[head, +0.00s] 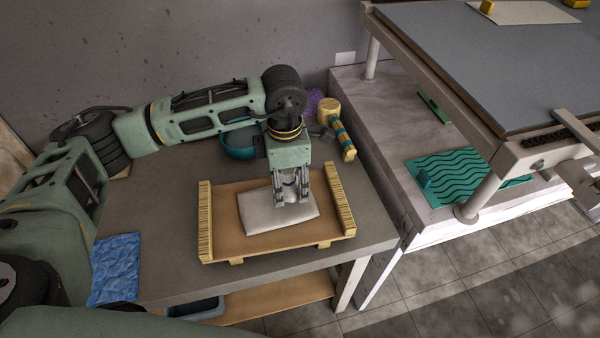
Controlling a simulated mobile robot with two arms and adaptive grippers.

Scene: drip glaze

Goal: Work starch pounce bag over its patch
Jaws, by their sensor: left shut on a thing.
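My left gripper (291,203) points down over the wooden board (225,245) on the grey table. It is shut on a small pale thing (289,184), likely the starch pounce bag, mostly hidden by the fingers. Right under the fingertips lies a white, flat, roughly four-sided patch (260,220) on the board. The fingertips are at or just above the patch; I cannot tell if the held thing touches it. My right gripper is not in view.
The board has raised ribbed side rails (339,203). Behind stand a teal bowl (238,146) and a wooden mallet-like tool (335,125) with a banded handle. A blue rippled sheet (115,268) lies front left. Right is a bench with a green wavy mat (465,175) under a raised grey panel (500,60).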

